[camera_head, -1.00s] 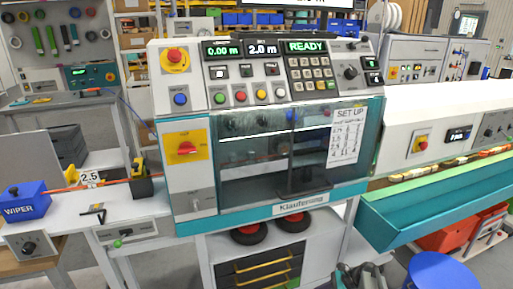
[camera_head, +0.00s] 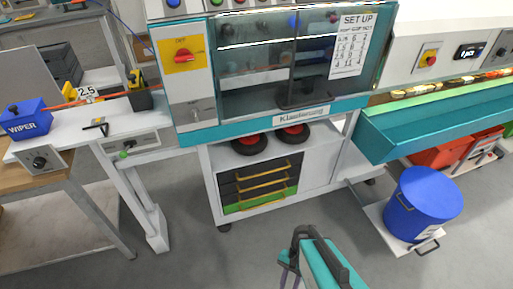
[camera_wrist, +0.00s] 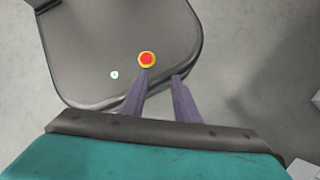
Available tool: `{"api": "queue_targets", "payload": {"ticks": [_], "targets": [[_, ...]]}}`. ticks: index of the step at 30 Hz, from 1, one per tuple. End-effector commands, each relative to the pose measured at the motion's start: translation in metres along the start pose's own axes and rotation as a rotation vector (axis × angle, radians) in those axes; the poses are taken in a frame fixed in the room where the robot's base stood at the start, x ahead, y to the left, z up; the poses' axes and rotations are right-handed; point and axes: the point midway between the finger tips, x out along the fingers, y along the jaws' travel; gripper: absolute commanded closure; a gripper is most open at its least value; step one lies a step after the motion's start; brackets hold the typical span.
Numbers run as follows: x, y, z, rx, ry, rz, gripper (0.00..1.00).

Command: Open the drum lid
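The blue drum (camera_head: 408,221) stands at the right in the head view, on a low white wheeled platform. Its round blue lid (camera_head: 431,190) is on top and looks closed. A white label and a handle show on its side. My gripper (camera_head: 284,283) is at the bottom middle of the head view, left of the drum and well apart from it. In the wrist view my gripper (camera_wrist: 162,76) shows two purple fingers with a gap between them and nothing held. The drum is not in the wrist view.
The Klauferung-type machine (camera_head: 275,75) with a drawer cart (camera_head: 260,185) below fills the centre. A teal trough (camera_head: 455,125) juts out above and behind the drum. Red bins (camera_head: 440,153) sit under it. Grey floor is open between my gripper and the drum.

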Motion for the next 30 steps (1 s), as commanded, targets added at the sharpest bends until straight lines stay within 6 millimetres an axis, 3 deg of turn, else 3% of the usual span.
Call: {"api": "queue_targets", "payload": {"ticks": [3, 8, 15, 26, 30], "targets": [[-0.001, 0.028, 0.006, -0.15, 0.056, 0.063, 0.72], [-0.008, 0.046, -0.002, -0.343, 0.118, 0.131, 0.72], [-0.01, 0.048, -0.014, -0.53, 0.144, 0.165, 0.72], [-0.01, 0.048, -0.013, -0.562, 0.141, 0.166, 0.72], [-0.01, 0.048, -0.013, -0.561, 0.141, 0.166, 0.96]]}}
